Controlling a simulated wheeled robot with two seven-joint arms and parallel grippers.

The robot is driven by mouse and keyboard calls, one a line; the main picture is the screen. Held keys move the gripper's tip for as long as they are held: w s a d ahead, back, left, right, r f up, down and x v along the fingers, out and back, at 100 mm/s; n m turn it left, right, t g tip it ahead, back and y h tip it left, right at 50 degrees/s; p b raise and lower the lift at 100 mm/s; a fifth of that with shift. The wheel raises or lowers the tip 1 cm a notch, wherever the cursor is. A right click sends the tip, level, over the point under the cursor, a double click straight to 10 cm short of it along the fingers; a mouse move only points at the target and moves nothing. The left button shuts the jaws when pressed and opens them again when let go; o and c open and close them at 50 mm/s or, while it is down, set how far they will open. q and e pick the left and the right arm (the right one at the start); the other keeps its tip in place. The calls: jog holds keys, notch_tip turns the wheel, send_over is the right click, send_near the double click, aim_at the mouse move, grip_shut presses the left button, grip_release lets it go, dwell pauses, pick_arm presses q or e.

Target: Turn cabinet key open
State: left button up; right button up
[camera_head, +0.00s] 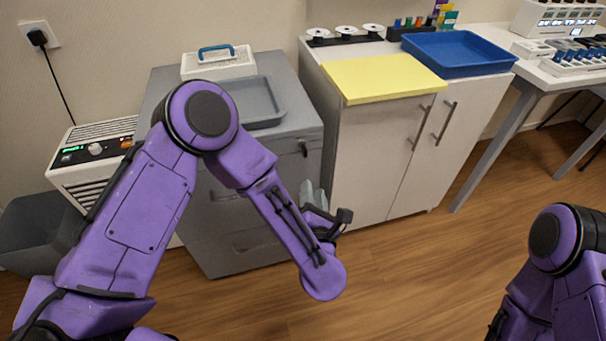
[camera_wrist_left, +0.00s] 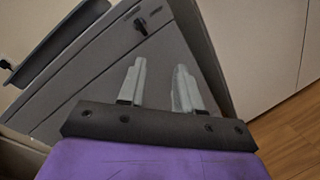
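The grey drawer cabinet (camera_head: 222,218) stands at the middle left of the head view. A small dark key (camera_head: 303,147) sits in the lock near its top right corner. In the left wrist view the key (camera_wrist_left: 140,26) shows on the grey cabinet front, beyond and to the left of the fingertips. My left gripper (camera_wrist_left: 160,72) has its two pale fingers apart with nothing between them. In the head view my left gripper (camera_head: 313,192) is partly hidden by the wrist, in front of the cabinet's right side. My right gripper is outside the frames; only the right arm shows.
A grey tray (camera_head: 268,122) and a white box with a blue handle (camera_head: 218,68) lie on the cabinet. A white cabinet (camera_head: 372,165) with a yellow top (camera_head: 385,78) stands to the right. The wooden floor (camera_head: 420,270) in front is clear.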

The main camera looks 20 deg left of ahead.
aim_at(306, 152)
pick_arm(q)
jog(key=w+a+r+n+y, duration=0.1)
jog(key=w+n, duration=0.2)
jog(key=w+a+r+n+y, duration=0.1)
jog(key=w+a+n, duration=0.1)
jog(key=w+n, duration=0.1)
jog(key=w+a+r+n+g+y+b, duration=0.1)
jog(key=w+r+n, duration=0.1)
jog(key=n, duration=0.3)
jog(key=shift+w+a, duration=0.3)
jog(key=shift+w, duration=0.3)
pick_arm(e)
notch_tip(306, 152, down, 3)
pick_arm(q)
grip_shut()
